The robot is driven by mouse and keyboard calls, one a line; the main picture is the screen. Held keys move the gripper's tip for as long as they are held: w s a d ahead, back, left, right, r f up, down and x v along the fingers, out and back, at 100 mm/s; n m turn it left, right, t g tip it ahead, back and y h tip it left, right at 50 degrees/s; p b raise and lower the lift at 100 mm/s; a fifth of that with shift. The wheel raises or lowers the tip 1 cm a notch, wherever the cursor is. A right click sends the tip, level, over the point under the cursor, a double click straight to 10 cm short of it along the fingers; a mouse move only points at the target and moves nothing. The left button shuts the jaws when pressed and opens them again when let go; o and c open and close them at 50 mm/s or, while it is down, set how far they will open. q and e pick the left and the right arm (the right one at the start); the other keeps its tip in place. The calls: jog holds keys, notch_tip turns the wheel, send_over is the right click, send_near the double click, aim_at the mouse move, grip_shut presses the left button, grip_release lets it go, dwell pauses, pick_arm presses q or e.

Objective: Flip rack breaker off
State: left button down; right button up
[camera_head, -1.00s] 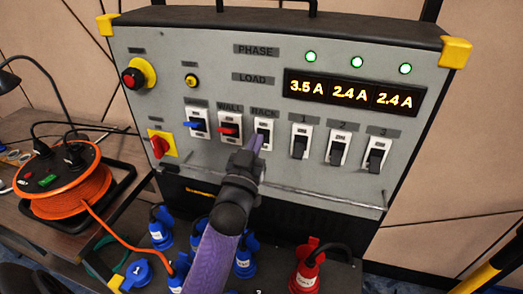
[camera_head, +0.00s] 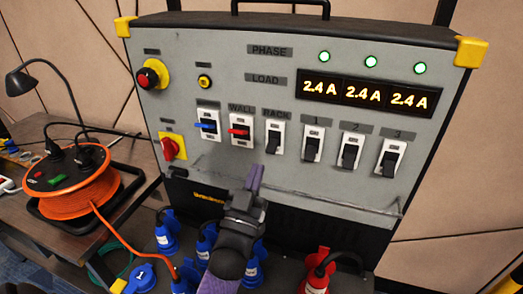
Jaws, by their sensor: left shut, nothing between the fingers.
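The rack breaker (camera_head: 275,136) is a white switch under the RACK label on the grey panel (camera_head: 230,170). Its black lever hangs low, like the levers of breakers 1, 2 and 3. My left gripper (camera_head: 256,177) is shut and empty. Its purple fingertips point up just below the rack breaker, apart from it in the picture. My right gripper is not in view.
The wall breaker (camera_head: 240,130) has a red lever, and a blue-levered breaker (camera_head: 207,124) is left of it. Breaker 1 (camera_head: 312,142) is to the right. A thin rail (camera_head: 340,198) crosses the panel's lower part. Blue plugs (camera_head: 167,237) and a red plug (camera_head: 317,272) stand below.

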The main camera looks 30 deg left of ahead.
pick_arm(q)
jog(key=shift+f+v, duration=0.25)
jog(key=shift+v, duration=1.35)
jog(key=shift+w+f, duration=0.1)
jog(key=shift+w, duration=0.1)
